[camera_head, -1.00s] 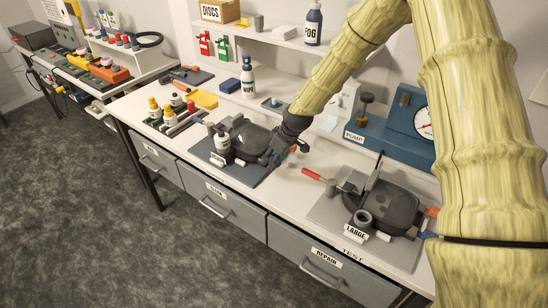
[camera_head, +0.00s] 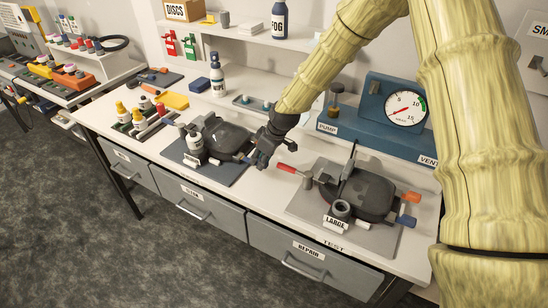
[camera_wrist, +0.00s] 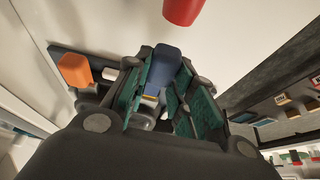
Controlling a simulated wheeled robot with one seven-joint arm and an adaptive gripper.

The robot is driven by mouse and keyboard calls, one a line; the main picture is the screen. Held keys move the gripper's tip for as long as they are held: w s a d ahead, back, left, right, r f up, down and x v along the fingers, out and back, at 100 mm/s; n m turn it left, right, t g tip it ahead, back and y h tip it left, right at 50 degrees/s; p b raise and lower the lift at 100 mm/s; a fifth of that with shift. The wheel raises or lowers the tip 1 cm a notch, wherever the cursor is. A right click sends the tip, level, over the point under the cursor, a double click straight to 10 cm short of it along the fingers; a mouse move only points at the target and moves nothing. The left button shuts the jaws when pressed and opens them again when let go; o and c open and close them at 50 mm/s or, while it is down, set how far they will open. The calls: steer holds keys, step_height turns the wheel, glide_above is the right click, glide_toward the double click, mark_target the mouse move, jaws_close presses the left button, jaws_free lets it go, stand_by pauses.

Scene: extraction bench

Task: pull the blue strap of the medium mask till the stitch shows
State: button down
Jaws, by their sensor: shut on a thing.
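The medium mask (camera_head: 226,137), dark with a clear visor, lies on a dark mat (camera_head: 213,178) left of the bench's middle. My gripper (camera_head: 262,157) is low over the bench at the mask's right edge. In the wrist view my gripper (camera_wrist: 160,95) is shut on the blue strap (camera_wrist: 163,68), whose blue end stands out between the green-padded fingers. A thin yellow line shows at the lower end of the blue part; I cannot tell if it is the stitch. An orange tab (camera_wrist: 75,70) sits left of the fingers.
A red-handled tool (camera_head: 287,168) lies just right of my gripper. The large mask (camera_head: 370,195) sits on the grey TEST mat (camera_head: 300,206). The blue pump (camera_head: 375,125) with its gauge stands behind. Bottles (camera_head: 122,112) stand in a rack at the left.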

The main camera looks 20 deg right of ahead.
steer(key=shift+s+d, duration=0.1)
steer(key=shift+s, duration=0.05)
steer(key=c, duration=1.2)
jaws_free()
steer(key=v, duration=1.2)
